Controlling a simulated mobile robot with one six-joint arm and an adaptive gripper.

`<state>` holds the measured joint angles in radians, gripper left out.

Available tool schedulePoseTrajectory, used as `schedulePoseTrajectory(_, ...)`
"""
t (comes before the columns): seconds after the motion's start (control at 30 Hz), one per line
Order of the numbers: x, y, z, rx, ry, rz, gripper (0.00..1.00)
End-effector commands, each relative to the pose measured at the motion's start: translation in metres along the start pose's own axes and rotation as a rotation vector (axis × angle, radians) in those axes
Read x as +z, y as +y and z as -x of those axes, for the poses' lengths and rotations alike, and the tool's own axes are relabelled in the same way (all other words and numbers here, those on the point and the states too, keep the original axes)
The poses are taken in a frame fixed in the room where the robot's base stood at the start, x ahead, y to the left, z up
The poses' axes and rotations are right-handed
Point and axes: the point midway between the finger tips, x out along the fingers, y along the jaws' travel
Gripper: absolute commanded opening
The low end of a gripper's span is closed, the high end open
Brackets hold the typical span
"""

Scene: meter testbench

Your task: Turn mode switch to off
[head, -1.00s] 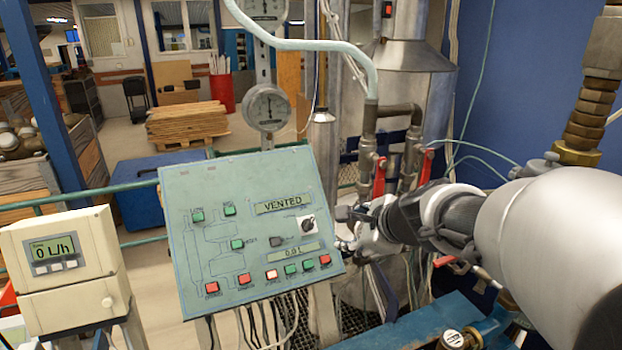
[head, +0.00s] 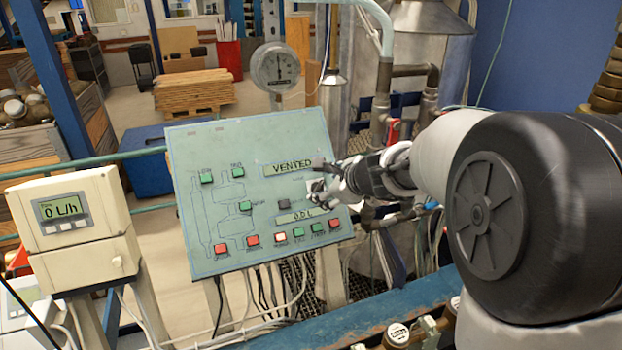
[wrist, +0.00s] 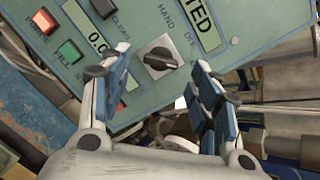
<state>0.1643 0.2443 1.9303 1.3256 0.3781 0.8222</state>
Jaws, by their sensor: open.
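The mode switch is a dark rotary knob (wrist: 160,56) on a light plate on the green control panel (head: 290,142). In the wrist view the words HAND and OFF stand beside it, and its pointer line lies slanted. My gripper (wrist: 160,80) is open, its two fingers either side of the knob in the picture, with the knob just beyond the tips. I cannot tell whether they touch it. In the head view my gripper (head: 322,182) is at the panel's right side and hides most of the switch.
The panel carries a VENTED display (head: 289,167), a 0.0 L display (head: 296,216) and several red and green buttons. A flow meter reading 0 L/h (head: 62,208) stands at the left. Pipes (head: 384,100) rise behind my arm.

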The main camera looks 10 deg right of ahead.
Motion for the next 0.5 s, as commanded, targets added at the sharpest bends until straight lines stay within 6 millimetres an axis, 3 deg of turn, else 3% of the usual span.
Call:
schedulePoseTrajectory(0.2, 0.0, 0.0, -0.025, 0.0, -0.001, 0.002, 0.57)
schedulePoseTrajectory(0.5, 0.0, 0.0, -0.029, -0.001, 0.0, 0.001, 0.57)
